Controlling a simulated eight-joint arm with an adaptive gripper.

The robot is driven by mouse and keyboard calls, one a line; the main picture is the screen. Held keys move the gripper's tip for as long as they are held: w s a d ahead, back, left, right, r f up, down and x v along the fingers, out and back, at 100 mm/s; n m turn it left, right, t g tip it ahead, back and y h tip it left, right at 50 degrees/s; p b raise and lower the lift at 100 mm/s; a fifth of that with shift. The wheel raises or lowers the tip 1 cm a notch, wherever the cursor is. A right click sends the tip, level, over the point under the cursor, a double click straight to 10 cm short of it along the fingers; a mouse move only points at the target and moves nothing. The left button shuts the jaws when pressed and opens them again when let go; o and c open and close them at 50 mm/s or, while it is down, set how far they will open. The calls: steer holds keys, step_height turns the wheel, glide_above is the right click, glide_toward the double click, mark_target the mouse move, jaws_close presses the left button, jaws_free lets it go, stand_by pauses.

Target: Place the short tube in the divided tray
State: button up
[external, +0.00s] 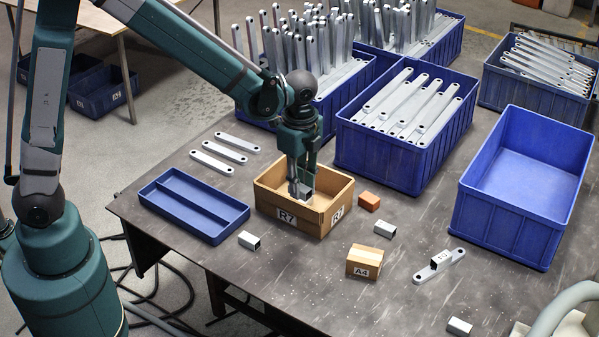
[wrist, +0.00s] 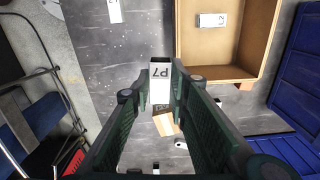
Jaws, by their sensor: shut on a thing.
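My gripper (external: 301,188) is shut on a short pale tube marked P7 (wrist: 160,75), which sits between the fingertips in the wrist view. In the external view gripper and tube overlap the open cardboard box R7 (external: 330,219). In the wrist view that box (wrist: 217,73) lies up and right of the held tube, so the tube looks raised and beside it. The blue divided tray (external: 232,229) lies left of the box in the external view, its two long compartments empty. I cannot make out the tray in the wrist view.
Another short tube (wrist: 212,20) lies inside the box. More short tubes (external: 249,240) (external: 384,230) and a small A4 carton (external: 365,261) stand around. Flat brackets (external: 225,154) lie behind the tray. Deep blue bins (external: 520,210) fill the back and right.

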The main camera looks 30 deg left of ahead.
steer(key=a+f, duration=0.2)
steer(key=a, duration=1.7)
steer(key=n+b, duration=0.1)
steer(key=b, duration=0.1)
glide_above(192, 204)
steer(key=shift+w+a+f, duration=0.1)
steer(key=shift+f, duration=0.85)
steer(key=shift+f+b, duration=0.8)
steer(key=shift+f, duration=2.15)
steer(key=shift+f+b, duration=0.75)
steer(key=shift+f, duration=1.35)
steer(key=shift+f, duration=0.1)
